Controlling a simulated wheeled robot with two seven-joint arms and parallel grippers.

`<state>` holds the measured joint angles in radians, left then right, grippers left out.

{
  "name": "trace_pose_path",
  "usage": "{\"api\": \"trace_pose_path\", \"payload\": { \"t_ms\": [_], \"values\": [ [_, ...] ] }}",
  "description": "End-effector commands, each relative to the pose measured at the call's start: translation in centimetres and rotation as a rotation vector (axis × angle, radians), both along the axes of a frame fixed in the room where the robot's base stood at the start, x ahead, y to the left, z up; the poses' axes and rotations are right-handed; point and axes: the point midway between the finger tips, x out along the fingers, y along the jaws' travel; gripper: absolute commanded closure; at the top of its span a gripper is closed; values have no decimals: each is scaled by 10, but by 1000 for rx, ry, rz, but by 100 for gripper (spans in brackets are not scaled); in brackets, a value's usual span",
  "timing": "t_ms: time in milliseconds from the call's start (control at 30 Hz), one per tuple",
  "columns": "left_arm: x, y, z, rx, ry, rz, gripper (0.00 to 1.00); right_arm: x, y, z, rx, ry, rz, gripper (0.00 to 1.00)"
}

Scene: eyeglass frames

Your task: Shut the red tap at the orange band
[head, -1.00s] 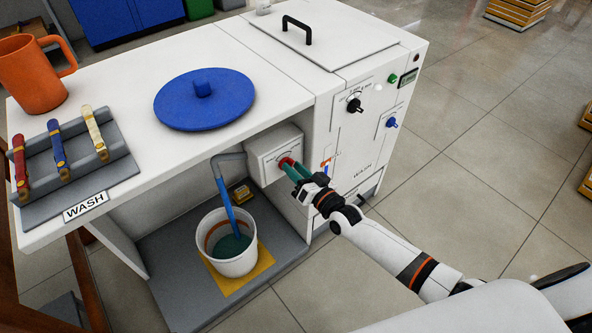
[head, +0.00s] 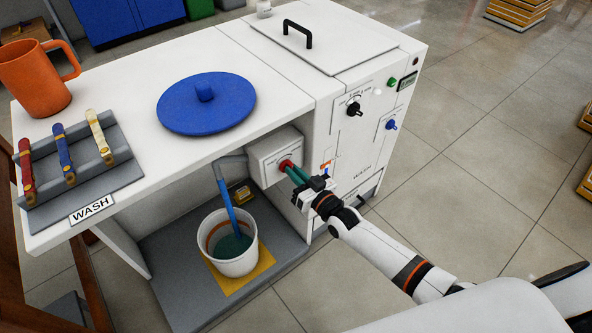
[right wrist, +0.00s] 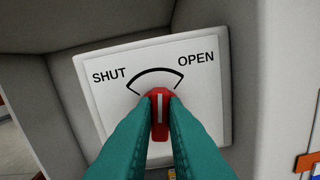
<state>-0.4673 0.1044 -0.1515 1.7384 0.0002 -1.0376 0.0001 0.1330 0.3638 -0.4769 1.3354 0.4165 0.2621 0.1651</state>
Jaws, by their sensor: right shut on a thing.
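The red tap (right wrist: 160,132) sits on a white box under the counter; it also shows in the head view (head: 285,165). My right gripper (head: 292,169) is shut on it, with teal fingers on both sides. In the right wrist view the tap's white line points between the SHUT and OPEN marks on the plate (right wrist: 107,105). A grey spout (head: 230,160) lets a blue stream (head: 227,205) down into a white bucket (head: 238,267). Teal liquid (head: 231,247) lies in the bucket, with the orange band (head: 211,238) showing on the inner wall above it. My left gripper is not in view.
The bucket stands on a yellow mat (head: 262,275) on the grey shelf. A small yellow box (head: 242,195) lies behind it. On the counter are a blue lid (head: 180,110), an orange mug (head: 38,85) and a rack (head: 110,180). The panel right of the tap has several knobs.

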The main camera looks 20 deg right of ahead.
Motion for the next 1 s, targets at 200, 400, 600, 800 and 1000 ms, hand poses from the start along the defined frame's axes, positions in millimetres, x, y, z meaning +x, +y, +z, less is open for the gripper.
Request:
{"api": "trace_pose_path", "payload": {
  "t_ms": [200, 400, 600, 800, 1000],
  "values": [
    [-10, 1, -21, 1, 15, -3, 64, -1, 2, 1, -168, -60, -1, 100],
    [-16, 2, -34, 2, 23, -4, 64, -1, 2, 0, -292, -105, -1, 100],
    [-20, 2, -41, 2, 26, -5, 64, -1, 3, 0, -373, -136, 0, 100],
    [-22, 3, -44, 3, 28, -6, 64, -2, 3, 0, -412, -150, 0, 100],
    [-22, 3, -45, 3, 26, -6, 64, -2, 4, -1, -419, -152, 0, 100]
  ]
}}
